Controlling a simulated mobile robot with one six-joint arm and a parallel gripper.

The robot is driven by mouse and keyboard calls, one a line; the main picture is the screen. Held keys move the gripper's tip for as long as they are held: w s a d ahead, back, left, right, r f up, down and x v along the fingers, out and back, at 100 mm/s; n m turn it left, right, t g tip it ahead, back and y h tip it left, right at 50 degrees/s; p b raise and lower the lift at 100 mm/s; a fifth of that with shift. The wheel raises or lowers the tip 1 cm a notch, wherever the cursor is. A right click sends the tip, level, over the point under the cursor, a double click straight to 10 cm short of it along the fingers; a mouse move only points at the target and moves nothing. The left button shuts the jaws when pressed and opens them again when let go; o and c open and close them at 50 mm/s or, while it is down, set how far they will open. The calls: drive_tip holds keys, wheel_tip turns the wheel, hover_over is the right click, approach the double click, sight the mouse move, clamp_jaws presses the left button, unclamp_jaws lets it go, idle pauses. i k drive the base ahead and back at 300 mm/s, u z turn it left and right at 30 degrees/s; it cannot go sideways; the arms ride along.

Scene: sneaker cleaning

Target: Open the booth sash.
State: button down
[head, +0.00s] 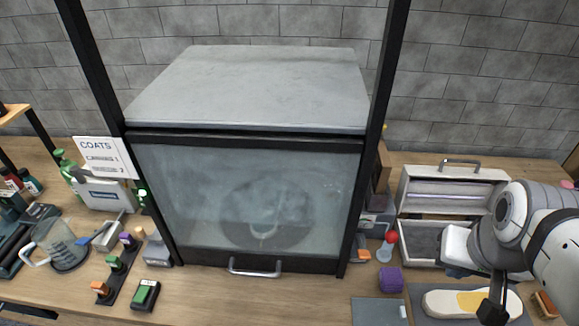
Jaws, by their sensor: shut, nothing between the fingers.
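The booth (245,92) stands at the middle back of the wooden table, with a grey top and dark frame posts. Its sash (250,190) is a hazy glass pane in a dark frame, and it is down, covering the booth's front. A round shape shows dimly behind the glass. A silver bar handle (255,270) sits on the sash's bottom edge. My gripper (492,312) is at the lower right, far from the handle, above a white sneaker with a yellow patch (447,302). Its dark fingers are shut and empty.
An open grey case (420,238) stands right of the booth, with a purple block (390,280) and a red ball (392,237) near it. Left are a COATS sign (103,157), a clear jug (62,243) and several small bottles. The table just before the handle is clear.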

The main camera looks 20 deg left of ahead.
sight(230, 258)
drive_tip(key=u, duration=1.2)
drive_tip(key=k, duration=0.95)
drive_tip(key=u, duration=0.3)
drive_tip(key=i, duration=1)
drive_tip(key=u, duration=0.7)
